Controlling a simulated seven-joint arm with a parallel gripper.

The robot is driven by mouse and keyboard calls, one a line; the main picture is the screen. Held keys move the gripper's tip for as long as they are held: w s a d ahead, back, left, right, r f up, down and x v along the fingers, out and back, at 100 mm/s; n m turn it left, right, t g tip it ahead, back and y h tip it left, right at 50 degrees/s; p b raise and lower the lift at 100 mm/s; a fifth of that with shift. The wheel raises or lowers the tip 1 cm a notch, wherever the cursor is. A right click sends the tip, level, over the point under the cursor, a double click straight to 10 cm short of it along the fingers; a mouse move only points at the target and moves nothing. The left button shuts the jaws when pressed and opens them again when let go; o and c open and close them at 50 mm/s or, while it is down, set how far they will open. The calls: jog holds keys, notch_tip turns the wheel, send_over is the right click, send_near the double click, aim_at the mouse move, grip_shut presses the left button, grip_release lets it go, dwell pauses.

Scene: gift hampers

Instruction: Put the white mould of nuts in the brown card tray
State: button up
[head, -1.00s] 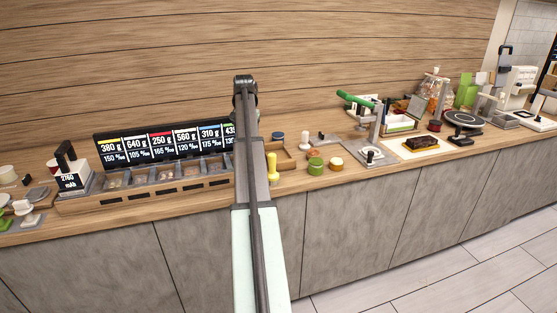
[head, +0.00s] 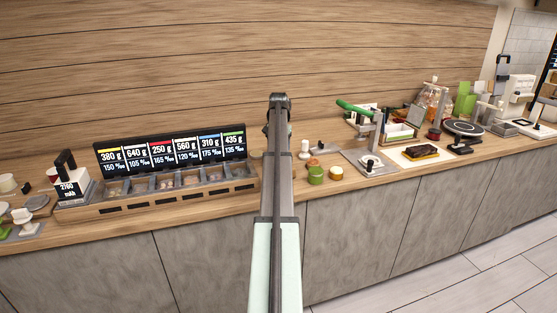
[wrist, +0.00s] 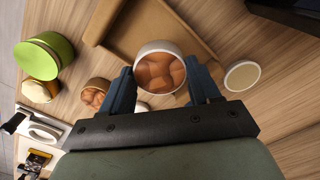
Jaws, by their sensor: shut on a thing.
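The white mould of nuts (wrist: 160,69) is a round white cup with brown nuts inside. My gripper (wrist: 162,84) is shut on it, with one dark blue finger on each side. The brown card tray (wrist: 112,17) is a shallow open box beyond the mould in the wrist view. The mould overlaps the tray's near edge in that view; how high it is above the tray I cannot tell. In the head view my arm hides the gripper, the mould and the tray.
A green tub (wrist: 45,55), a small brown cup of nuts (wrist: 95,94) and a cream disc (wrist: 242,76) are near the tray. In the head view a row of bins with labelled displays (head: 172,155) stands left of my arm. A cutting station (head: 368,160) stands to the right.

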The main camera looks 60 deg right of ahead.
jog(key=shift+f, duration=2.05)
jog(key=o, duration=0.8)
jog(key=shift+f, duration=0.1)
notch_tip(320, 180, up, 12)
jog(key=shift+r, duration=0.15)
